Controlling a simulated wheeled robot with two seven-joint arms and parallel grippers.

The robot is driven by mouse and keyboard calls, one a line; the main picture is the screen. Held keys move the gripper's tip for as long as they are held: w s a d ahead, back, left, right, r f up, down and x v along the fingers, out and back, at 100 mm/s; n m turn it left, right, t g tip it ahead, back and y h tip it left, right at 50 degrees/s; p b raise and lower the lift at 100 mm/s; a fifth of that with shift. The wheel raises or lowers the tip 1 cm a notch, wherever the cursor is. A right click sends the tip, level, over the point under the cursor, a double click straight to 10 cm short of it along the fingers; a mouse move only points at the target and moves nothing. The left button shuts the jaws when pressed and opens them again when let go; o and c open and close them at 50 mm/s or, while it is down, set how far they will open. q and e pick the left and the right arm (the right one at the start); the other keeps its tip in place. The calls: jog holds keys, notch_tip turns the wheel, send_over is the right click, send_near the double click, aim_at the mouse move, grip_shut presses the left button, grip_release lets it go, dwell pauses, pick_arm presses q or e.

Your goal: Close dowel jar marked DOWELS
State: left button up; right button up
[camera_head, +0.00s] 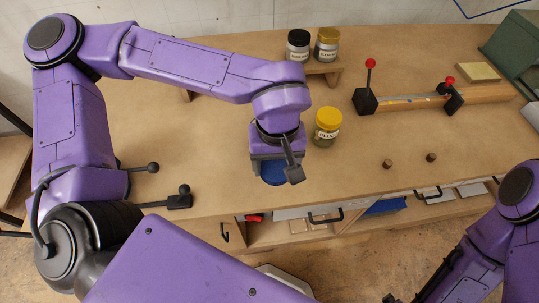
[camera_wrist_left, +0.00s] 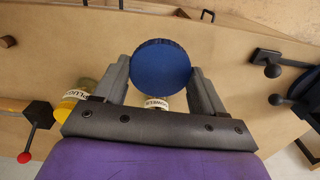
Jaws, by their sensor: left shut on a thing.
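The dowel jar's round blue lid (camera_wrist_left: 161,67) is between the two fingers of my left gripper (camera_wrist_left: 160,78) in the left wrist view. A pale label (camera_wrist_left: 156,103) with partly hidden dark lettering shows just below the lid, on the jar. My left gripper (camera_head: 275,172) points down over the bench's front part in the head view and is shut on the blue lid. A bit of the blue lid (camera_head: 273,180) shows under it there. The gripper hides most of the jar, and I cannot tell how tightly the lid sits. My right gripper is out of view.
A yellow-lidded jar (camera_head: 328,122) stands close to the right of my left gripper. Two more jars (camera_head: 298,45) (camera_head: 327,44) stand on a small wooden riser behind. Two small brown pieces (camera_head: 388,164) (camera_head: 431,157) lie on the bench at right. A clamp bar (camera_head: 410,101) lies behind them.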

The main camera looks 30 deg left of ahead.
pick_arm(q)
jog(key=w+a+m, duration=0.3)
jog(key=w, duration=0.6)
jog(key=w+a+m, duration=0.3)
jog(key=w+a, duration=0.1)
jog(key=w, duration=0.5)
jog(key=shift+w+a+r, duration=0.15)
jog(key=shift+w+r, duration=0.05)
jog(key=shift+w, duration=0.15)
